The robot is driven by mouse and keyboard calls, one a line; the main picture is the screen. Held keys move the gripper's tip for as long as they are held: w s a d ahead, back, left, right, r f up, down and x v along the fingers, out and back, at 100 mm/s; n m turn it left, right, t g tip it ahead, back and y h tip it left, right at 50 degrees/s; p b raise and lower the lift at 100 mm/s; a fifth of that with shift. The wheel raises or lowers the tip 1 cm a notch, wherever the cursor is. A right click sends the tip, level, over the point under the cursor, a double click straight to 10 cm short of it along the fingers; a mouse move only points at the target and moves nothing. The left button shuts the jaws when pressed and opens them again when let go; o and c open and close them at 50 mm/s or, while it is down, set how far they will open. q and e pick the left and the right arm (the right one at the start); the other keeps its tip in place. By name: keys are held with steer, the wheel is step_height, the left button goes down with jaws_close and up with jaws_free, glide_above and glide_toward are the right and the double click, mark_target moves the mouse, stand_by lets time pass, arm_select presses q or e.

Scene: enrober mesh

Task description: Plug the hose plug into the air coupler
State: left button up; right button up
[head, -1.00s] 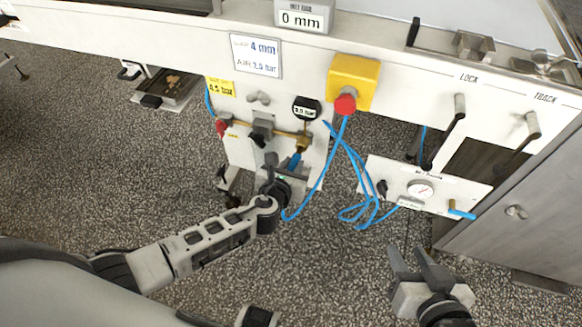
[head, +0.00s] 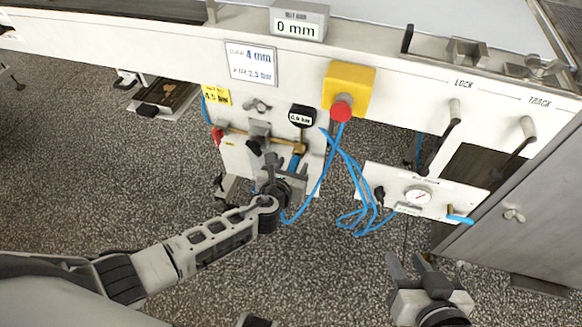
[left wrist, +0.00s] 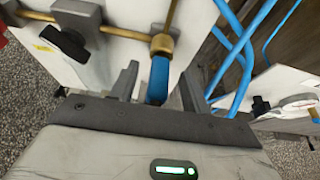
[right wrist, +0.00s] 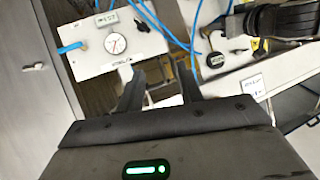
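The brass air coupler (head: 300,148) is at the right end of a brass pipe on the white panel; it also shows in the left wrist view (left wrist: 163,45). The blue hose plug (left wrist: 158,80) stands directly below it, its top end meeting the coupler's mouth; how deep it sits I cannot tell. My left gripper (left wrist: 158,92) is open, with one finger on each side of the plug and gaps visible. Its palm hides the plug's lower end. My right gripper (head: 412,268) is open and empty, low at the right, away from the panel.
A blue hose (head: 318,185) hangs in loops right of the coupler. A black-faced gauge (head: 302,116) sits above it, and a black-knobbed valve (head: 256,143) to its left. A yellow box with a red button (head: 341,109) and a regulator panel (head: 395,190) are further right.

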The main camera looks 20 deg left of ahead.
arm_select(q)
steer(key=shift+s+r, duration=0.15)
steer(key=shift+s, duration=0.2)
steer(key=p+v, duration=0.3)
steer(key=v, duration=1.2)
arm_select(e)
steer(key=shift+s+d+g+h, duration=0.1)
steer(key=shift+d+g+h, duration=0.2)
steer(key=shift+g, duration=0.1)
arm_select(q)
steer(key=shift+s+a, duration=0.1)
steer(key=shift+s+n, duration=0.15)
steer(key=shift+n, duration=0.15)
steer(key=c, duration=0.7)
steer(key=shift+s+d+n+g, duration=0.1)
steer(key=shift+s+n+g, duration=0.05)
steer(key=shift+n, duration=0.45)
steer(key=shift+s+d+n+g, duration=0.1)
steer(key=shift+s+n+g, duration=0.05)
steer(key=shift+n, duration=0.45)
jaws_close()
steer(key=s+r+n+g+h, duration=0.1)
steer(key=s+r+n, duration=0.1)
steer(key=n, duration=1.3)
steer(key=s+r+n+g+h, duration=0.1)
steer(key=s+n, duration=0.3)
steer(key=n, duration=1.2)
steer(key=shift+r+h, duration=0.35)
steer(key=shift+h, duration=0.15)
